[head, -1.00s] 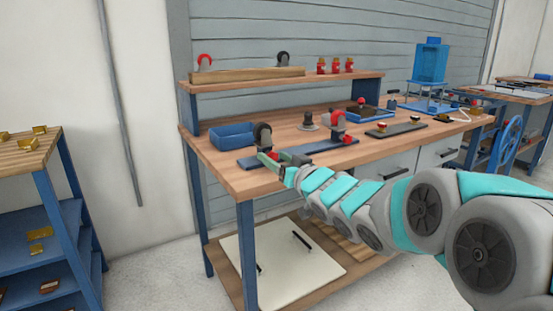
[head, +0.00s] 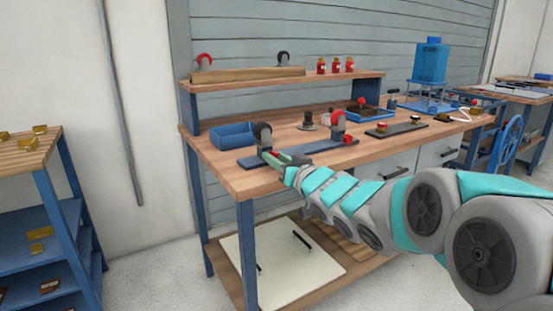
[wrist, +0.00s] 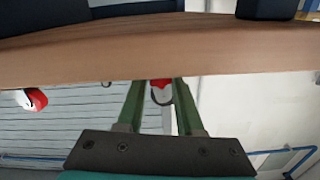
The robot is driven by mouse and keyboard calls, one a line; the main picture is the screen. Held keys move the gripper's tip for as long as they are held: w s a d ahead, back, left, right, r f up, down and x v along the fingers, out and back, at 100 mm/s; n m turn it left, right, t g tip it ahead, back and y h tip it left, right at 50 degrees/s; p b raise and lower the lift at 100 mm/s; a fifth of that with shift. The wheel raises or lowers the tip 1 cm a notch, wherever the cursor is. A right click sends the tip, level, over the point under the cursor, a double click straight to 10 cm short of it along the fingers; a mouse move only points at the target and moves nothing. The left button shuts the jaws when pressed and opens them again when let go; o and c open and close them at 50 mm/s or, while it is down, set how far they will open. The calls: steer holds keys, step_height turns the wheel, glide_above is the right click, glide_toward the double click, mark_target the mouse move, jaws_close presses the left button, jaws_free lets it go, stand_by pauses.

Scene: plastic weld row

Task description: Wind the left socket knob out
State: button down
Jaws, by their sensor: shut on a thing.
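The left socket (head: 262,132), dark and round on an upright post, stands at the left end of a long dark blue base plate (head: 310,148) on the bench. My gripper (head: 268,154) reaches in low at its front, its green fingers at the foot of the post. In the wrist view a small red knob (wrist: 160,84) with a pale, curved rim shows between the fingertips (wrist: 160,90), and my gripper is shut on it. The fingers partly hide the knob. The knob's thread is not visible. The right socket (head: 338,121), grey and red, stands farther along the plate.
A blue tray (head: 233,135) lies behind the left socket. A grey conical piece (head: 308,121) stands behind the plate. A dark strip with small knobs (head: 397,129) lies to the right. The shelf (head: 285,80) overhangs the back. The bench front is clear.

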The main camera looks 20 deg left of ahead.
steer(key=shift+n, duration=1.6)
steer(key=c, duration=0.6)
jaws_free()
steer(key=shift+o, duration=0.2)
steer(key=shift+s, duration=0.1)
steer(key=v, duration=0.7)
steer(key=shift+s+d+b, duration=0.2)
steer(key=shift+d+b, duration=0.1)
steer(key=shift+b, duration=0.05)
